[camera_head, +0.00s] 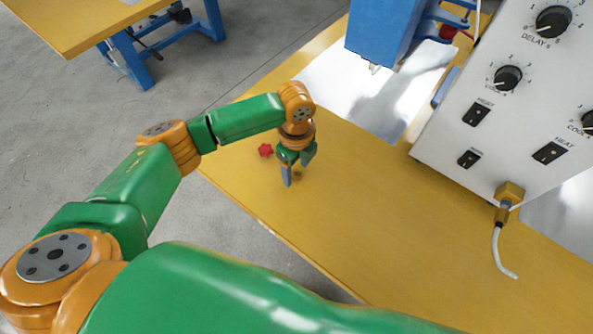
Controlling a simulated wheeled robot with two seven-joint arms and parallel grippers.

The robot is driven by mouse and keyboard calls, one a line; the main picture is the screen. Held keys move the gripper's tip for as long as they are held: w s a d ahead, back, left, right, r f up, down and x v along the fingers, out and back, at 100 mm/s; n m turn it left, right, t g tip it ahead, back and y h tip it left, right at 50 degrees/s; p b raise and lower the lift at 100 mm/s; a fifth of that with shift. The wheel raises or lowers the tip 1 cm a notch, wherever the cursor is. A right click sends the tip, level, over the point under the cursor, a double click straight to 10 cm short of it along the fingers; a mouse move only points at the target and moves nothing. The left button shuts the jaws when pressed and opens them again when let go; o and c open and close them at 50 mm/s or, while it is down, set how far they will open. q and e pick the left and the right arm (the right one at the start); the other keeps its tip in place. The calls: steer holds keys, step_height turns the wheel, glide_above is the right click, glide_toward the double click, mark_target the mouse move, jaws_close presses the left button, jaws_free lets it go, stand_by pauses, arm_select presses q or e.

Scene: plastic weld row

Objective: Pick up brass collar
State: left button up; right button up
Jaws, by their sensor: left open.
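My left gripper (297,170) points down over the yellow bench, its two fingers apart. A small brownish-gold piece (298,175), which looks like the brass collar, lies on the bench at the fingertips. It is partly hidden and blends with the yellow top, so I cannot tell whether it is between the fingers or just behind them. My right gripper is not in view.
A red knob-like piece (265,150) lies on the bench just left of the gripper. A white control box (490,120) with dials and a cable (497,250) stands at right. A blue machine (383,30) stands behind.

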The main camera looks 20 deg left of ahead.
arm_select(q)
steer(key=shift+w+f, duration=0.25)
steer(key=shift+f, duration=0.45)
steer(key=shift+s+r, duration=0.1)
jaws_close()
